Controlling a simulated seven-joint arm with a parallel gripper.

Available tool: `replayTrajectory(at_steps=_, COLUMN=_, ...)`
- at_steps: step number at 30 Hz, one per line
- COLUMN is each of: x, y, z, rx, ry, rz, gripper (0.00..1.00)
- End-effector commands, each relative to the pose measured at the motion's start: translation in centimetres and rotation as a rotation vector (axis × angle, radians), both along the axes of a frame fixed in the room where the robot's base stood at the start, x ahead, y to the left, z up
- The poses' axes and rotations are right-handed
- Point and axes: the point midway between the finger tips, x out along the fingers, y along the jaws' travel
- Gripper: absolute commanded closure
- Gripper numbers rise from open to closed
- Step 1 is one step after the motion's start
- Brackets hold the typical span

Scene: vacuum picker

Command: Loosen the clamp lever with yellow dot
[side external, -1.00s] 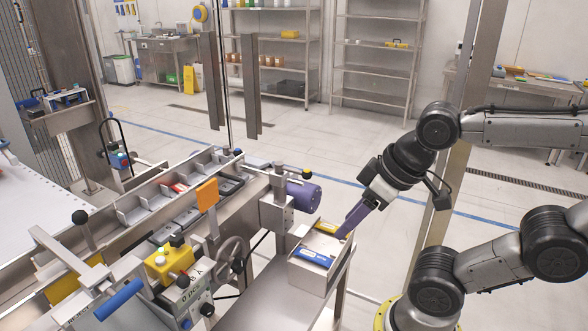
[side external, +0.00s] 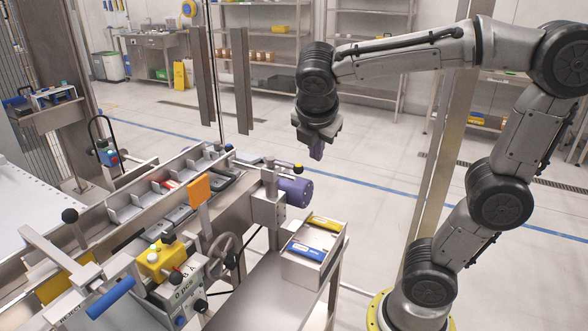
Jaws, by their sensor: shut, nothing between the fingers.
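The clamp lever (side external: 284,164) is a thin metal arm at the right end of the conveyor, on top of a steel post clamp. It ends in a small black knob with a yellow dot (side external: 299,166). My gripper (side external: 317,156) points down with purple fingers that are shut and empty. In the picture it appears just above and to the right of the knob, apart from it; its depth relative to the lever is hard to tell.
A purple motor cylinder (side external: 296,191) sits just below the lever. A grey box (side external: 301,272) with yellow and blue items stands on the steel side table (side external: 250,300). An orange plate (side external: 199,190) and a yellow control box (side external: 160,262) are on the machine at left.

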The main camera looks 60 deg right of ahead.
Motion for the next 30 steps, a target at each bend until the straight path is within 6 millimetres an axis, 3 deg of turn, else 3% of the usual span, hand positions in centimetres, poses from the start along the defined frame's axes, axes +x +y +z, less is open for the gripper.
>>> replayTrajectory(at_steps=3, x=3.3, y=-0.1, z=-0.1, rx=-0.109, ry=0.117, rz=0.112, gripper=1.0)
replayTrajectory(at_steps=9, x=6.7, y=0.6, z=-1.4, rx=-0.18, ry=0.2, rz=0.178, gripper=1.0)
replayTrajectory(at_steps=18, x=7.4, y=1.5, z=-2.8, rx=-0.185, ry=0.24, rz=0.202, gripper=1.0)
replayTrajectory(at_steps=30, x=7.5, y=0.8, z=-3.6, rx=-0.184, ry=0.241, rz=0.198, gripper=1.0)
